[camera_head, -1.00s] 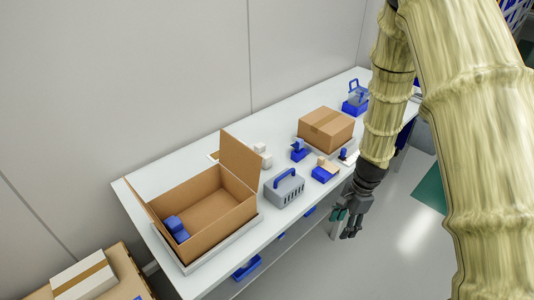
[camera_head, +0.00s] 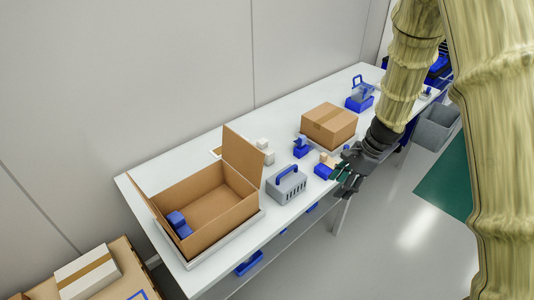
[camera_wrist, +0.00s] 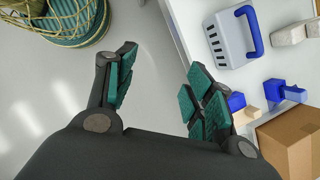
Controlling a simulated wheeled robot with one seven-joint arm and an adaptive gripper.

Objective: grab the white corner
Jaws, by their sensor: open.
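A white, blocky corner-like piece (camera_head: 265,152) stands on the table behind the grey case in the head view. In the wrist view a pale piece (camera_wrist: 288,36) near the right edge appears to be the same thing, cut close to the frame border. My gripper (camera_head: 345,182) is at the table's front edge, to the right of and nearer than the white piece, well apart from it. In the wrist view my gripper (camera_wrist: 162,78) has its fingers spread with nothing between them.
A grey case with a blue handle (camera_head: 287,186) stands between my gripper and the white piece. Small blue items (camera_head: 302,147) and a closed carton (camera_head: 329,125) are at the right. An open carton (camera_head: 205,204) fills the table's left part.

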